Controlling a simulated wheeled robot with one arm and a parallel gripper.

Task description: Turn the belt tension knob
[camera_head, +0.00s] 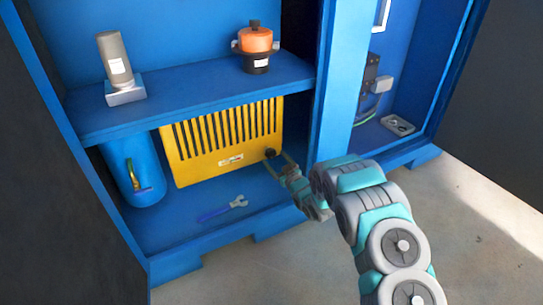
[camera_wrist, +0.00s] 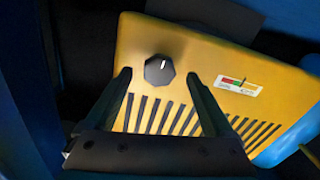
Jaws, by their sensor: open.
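The belt tension knob (camera_wrist: 159,70) is black and faceted, with a white pointer mark near its upper edge. It sits on the yellow slotted guard (camera_wrist: 230,55). My gripper (camera_wrist: 158,78) is open, its two dark fingers on either side of the knob with a visible gap on each side. In the head view the knob (camera_head: 270,153) is small at the lower right of the yellow guard (camera_head: 225,140). My gripper (camera_head: 285,163) reaches it from the right. A gauge label with red, yellow and green bands (camera_wrist: 239,86) is right of the knob in the wrist view.
A blue shelf (camera_head: 190,95) above holds a grey cylinder (camera_head: 115,60) and an orange-topped part (camera_head: 256,40). A blue tank (camera_head: 132,165) stands left of the guard. A blue wrench (camera_head: 222,209) lies on the cabinet floor.

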